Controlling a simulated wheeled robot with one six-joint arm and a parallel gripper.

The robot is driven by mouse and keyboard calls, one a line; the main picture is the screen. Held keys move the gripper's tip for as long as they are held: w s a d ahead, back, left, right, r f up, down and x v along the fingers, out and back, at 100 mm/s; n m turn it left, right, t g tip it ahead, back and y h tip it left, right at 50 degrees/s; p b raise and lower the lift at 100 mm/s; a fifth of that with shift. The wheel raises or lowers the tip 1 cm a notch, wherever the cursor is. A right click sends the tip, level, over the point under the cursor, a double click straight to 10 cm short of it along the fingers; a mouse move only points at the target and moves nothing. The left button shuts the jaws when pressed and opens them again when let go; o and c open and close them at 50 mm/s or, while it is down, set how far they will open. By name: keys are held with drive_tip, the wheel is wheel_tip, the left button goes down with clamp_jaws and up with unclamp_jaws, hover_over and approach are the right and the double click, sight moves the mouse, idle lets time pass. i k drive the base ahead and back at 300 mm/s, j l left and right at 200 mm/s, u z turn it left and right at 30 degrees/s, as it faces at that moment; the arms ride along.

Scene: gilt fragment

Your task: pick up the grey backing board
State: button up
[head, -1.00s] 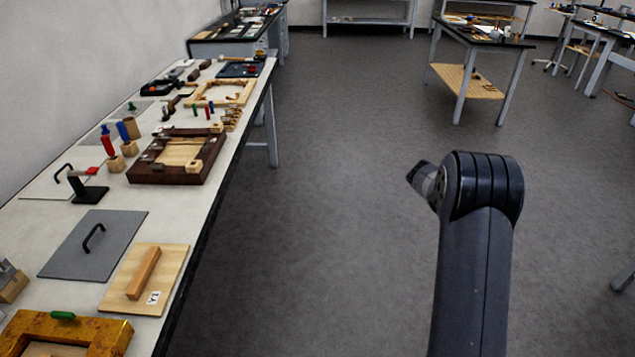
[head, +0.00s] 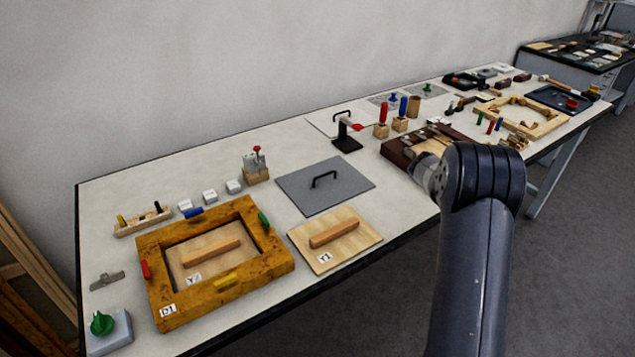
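A light wooden panel marked Y1 (head: 350,250) lies just in front of the board. A gilt frame (head: 148,255) lies to the left. A black stand (head: 346,143) is behind. A dark wooden frame (head: 396,153) is to the right, partly behind my arm. Floor (head: 565,260) is open at right.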

sight(316, 189)
drive_tip(key=i+l+u, duration=0.15)
drive_tip(key=u, duration=0.3)
drive_tip(key=i+l+u, duration=0.15)
drive_tip(key=u, duration=0.3)
drive_tip(key=i+l+u, duration=0.1)
drive_tip(key=l+u, duration=0.15)
drive_tip(key=u, duration=0.25)
drive_tip(key=l+u, duration=0.25)
drive_tip(key=u, duration=0.2)
drive_tip(key=i+l+u, duration=0.1)
drive_tip(key=l+u, duration=0.25)
drive_tip(key=l, duration=0.3)
